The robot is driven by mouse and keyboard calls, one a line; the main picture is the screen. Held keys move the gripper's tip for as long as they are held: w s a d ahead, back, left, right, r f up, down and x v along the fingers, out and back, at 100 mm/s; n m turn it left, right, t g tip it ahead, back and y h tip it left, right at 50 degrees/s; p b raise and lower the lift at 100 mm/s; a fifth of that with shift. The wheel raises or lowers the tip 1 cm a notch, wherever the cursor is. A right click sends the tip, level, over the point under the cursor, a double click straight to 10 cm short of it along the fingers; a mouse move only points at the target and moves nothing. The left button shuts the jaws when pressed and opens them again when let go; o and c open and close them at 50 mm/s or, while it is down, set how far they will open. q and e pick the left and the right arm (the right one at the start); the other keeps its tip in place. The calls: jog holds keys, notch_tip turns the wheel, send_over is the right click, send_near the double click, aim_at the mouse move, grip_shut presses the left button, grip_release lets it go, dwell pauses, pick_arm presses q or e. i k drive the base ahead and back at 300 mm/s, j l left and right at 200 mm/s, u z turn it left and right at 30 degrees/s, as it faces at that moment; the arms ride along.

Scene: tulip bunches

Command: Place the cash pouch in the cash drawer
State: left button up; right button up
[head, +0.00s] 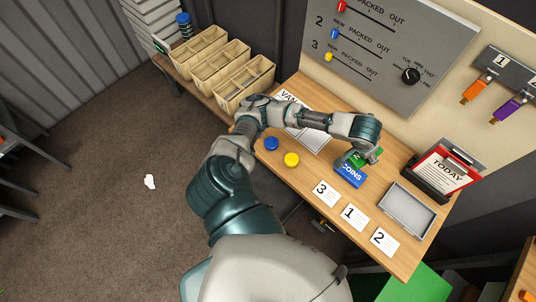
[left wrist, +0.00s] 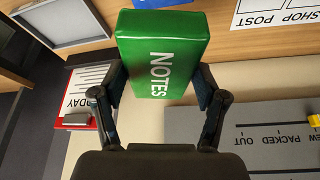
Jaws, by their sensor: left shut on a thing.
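A green pouch marked NOTES (left wrist: 163,48) is between the fingers of my left gripper (left wrist: 160,82), which is shut on it. In the head view the same green pouch (head: 372,153) shows partly, under the gripper and just behind a blue block marked COINS (head: 350,173). I cannot tell its height above the table. A shallow grey open tray (head: 407,212) lies to the right on the table and looks empty; it also shows in the left wrist view (left wrist: 62,22). I cannot tell whether it is the cash drawer. My right gripper is not in view.
A red TODAY sign (head: 446,170) stands behind the tray. Cards numbered 3, 1 and 2 (head: 354,217) lie along the front edge. Blue (head: 271,143) and yellow (head: 291,159) discs lie left. Wooden bins (head: 243,84) stand at the back left. A grey board (head: 390,55) rises behind.

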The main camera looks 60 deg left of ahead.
aim_at(258, 186)
jog(key=k+u, duration=0.1)
jog(key=u, duration=0.65)
jog(key=k+u, duration=0.15)
jog(key=u, duration=0.25)
